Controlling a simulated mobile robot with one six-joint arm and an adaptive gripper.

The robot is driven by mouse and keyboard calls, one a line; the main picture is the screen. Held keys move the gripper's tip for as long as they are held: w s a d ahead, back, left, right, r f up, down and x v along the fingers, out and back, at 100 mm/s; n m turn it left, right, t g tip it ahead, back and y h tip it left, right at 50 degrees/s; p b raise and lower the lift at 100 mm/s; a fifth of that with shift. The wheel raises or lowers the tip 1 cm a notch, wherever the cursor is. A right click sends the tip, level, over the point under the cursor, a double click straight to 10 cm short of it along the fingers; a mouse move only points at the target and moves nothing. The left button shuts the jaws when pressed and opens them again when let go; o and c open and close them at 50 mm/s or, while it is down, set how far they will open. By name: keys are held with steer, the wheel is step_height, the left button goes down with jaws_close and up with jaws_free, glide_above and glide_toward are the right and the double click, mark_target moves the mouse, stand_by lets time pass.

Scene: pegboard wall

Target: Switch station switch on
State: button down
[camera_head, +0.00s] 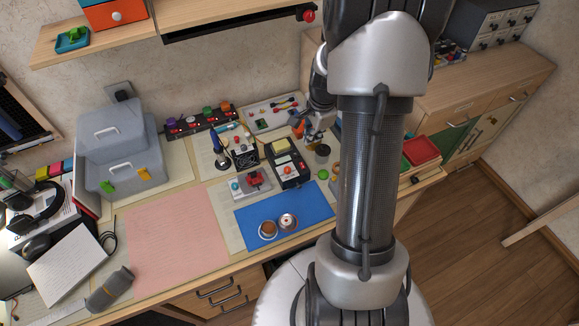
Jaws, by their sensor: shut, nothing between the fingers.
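A small black box that looks like the soldering station (244,153) stands on the desk, beside a soldering iron in a stand (221,153). It has a small red knob or button on top; its switch is too small to make out. My gripper (314,139) is to the right of the station, past a black device with a yellow top (287,162). It points downward and is apart from the station. It looks shut and empty, and my arm hides part of the area around it.
A red-and-grey vise-like item (255,181) sits in front of the station. A blue mat (285,217) holds two small round containers. A rack of coloured knobs (200,122) and a tray of small tools (270,112) stand behind. A pink mat (178,238) is clear.

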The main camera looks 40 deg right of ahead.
mark_target(305, 163)
steer(key=shift+d, duration=0.15)
steer(key=f+b, duration=0.1)
steer(key=f, duration=0.3)
steer(key=w+f+b, duration=0.1)
steer(key=f+b, duration=0.1)
steer(key=f, duration=0.3)
steer(key=w+f+b, duration=0.1)
steer(key=f+b, duration=0.1)
steer(key=f, duration=0.2)
steer(key=shift+w+d+f, duration=0.25)
steer(key=shift+f, duration=0.15)
steer(key=shift+w+r+p, duration=0.1)
steer(key=shift+r+p, duration=0.05)
steer(key=shift+p, duration=0.85)
